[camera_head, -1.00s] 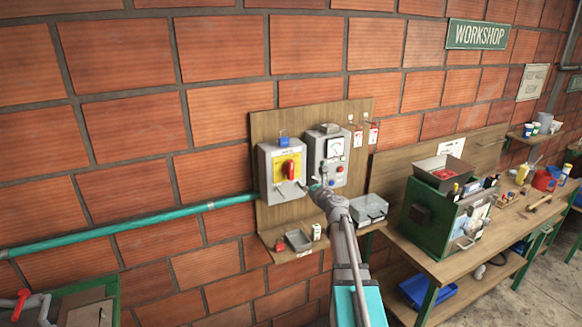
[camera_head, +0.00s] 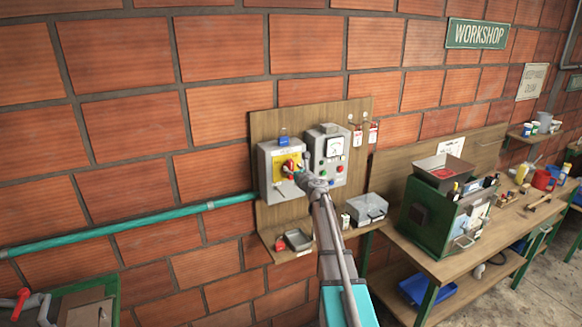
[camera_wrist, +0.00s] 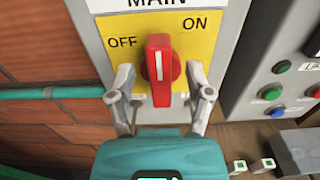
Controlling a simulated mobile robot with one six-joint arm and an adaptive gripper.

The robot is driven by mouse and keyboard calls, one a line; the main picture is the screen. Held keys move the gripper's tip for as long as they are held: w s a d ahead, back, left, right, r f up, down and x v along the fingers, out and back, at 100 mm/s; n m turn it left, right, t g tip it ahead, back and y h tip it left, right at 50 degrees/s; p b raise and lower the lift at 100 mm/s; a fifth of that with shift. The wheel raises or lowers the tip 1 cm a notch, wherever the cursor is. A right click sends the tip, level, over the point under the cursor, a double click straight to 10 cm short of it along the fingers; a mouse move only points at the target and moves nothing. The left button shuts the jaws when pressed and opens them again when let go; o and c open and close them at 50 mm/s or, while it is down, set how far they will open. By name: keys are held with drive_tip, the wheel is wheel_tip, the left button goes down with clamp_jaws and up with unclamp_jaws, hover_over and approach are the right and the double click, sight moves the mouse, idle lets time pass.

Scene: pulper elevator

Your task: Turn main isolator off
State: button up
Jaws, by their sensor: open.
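The main isolator (camera_head: 277,181) is a grey box on a wooden backboard, with a yellow plate marked OFF and ON. Its red rotary handle (camera_wrist: 159,68) stands upright in the wrist view, its white line vertical, tilted slightly toward ON. In the head view the handle (camera_head: 289,166) is partly hidden by my gripper. My gripper (camera_wrist: 157,84) is open, with one finger on each side of the handle's lower part. I cannot tell whether either finger touches it.
A grey control box (camera_head: 328,150) with a meter and coloured buttons stands close on the right. Tags (camera_head: 365,133) hang beside it. A small shelf with a tray (camera_head: 298,240) is below. A teal pipe (camera_head: 130,227) enters from the left.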

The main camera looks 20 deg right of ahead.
drive_tip(key=shift+w, duration=1.3)
drive_tip(key=shift+c, duration=0.3)
drive_tip(key=shift+s+a, duration=0.1)
drive_tip(key=shift+s, duration=0.05)
clamp_jaws()
drive_tip(key=shift+r, duration=0.1)
